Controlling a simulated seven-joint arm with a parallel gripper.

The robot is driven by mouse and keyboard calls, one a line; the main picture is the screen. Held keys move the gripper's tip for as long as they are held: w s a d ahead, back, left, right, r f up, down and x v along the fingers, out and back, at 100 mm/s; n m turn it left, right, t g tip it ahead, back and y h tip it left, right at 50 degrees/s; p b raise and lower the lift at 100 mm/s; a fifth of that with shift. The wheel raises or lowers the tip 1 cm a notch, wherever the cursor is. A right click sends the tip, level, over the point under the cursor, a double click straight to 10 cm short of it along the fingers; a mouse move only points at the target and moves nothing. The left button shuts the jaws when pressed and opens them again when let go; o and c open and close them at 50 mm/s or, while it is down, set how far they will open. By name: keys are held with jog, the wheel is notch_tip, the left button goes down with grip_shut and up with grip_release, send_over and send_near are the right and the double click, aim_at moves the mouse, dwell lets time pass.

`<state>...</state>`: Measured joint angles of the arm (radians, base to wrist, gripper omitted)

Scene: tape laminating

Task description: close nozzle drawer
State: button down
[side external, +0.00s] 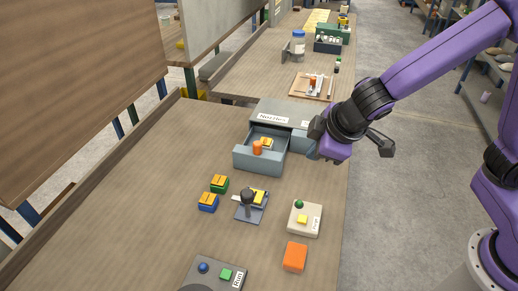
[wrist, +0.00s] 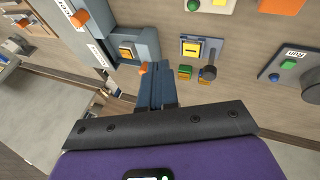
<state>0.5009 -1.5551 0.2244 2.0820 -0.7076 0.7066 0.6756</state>
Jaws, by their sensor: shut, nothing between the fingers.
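The nozzle drawer (side external: 258,162) stands pulled out of the grey cabinet labelled Nozzles (side external: 285,108) in the side view. It has an orange knob (side external: 257,147) at its front and a small yellow-and-orange block (side external: 266,142) inside. The open drawer also shows in the wrist view (wrist: 148,42), with its knob (wrist: 143,68) right by my fingertips; I cannot tell whether they touch. My gripper (wrist: 152,72) is shut and empty. In the side view my purple hand is right of the drawer and covers part of the cabinet; the fingertips are not clear there.
A second orange knob (wrist: 79,18) sits on the cabinet's other, closed front. In front of the drawer are green and blue blocks (side external: 208,202), a small press-like fixture (side external: 250,208), a button box (side external: 305,218) and an orange block (side external: 294,257). The table's left part is clear.

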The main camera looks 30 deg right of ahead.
jog(key=w+a+f+t, duration=0.2)
jog(key=w+a, duration=0.4)
jog(key=a, duration=0.1)
jog(key=shift+y, duration=0.4)
jog(key=shift+w+d+f, duration=0.3)
jog(key=shift+w+f, duration=1)
jog(key=shift+w, duration=0.25)
jog(key=shift+w+d+f, duration=0.35)
jog(key=shift+w+f, duration=0.95)
jog(key=shift+w, duration=0.3)
jog(key=shift+w+d+f, duration=0.3)
jog(key=shift+w+f, duration=1)
jog(key=shift+w, duration=0.25)
jog(key=w+d, duration=0.9)
jog(key=shift+d, duration=0.15)
jog(key=shift+w, duration=0.1)
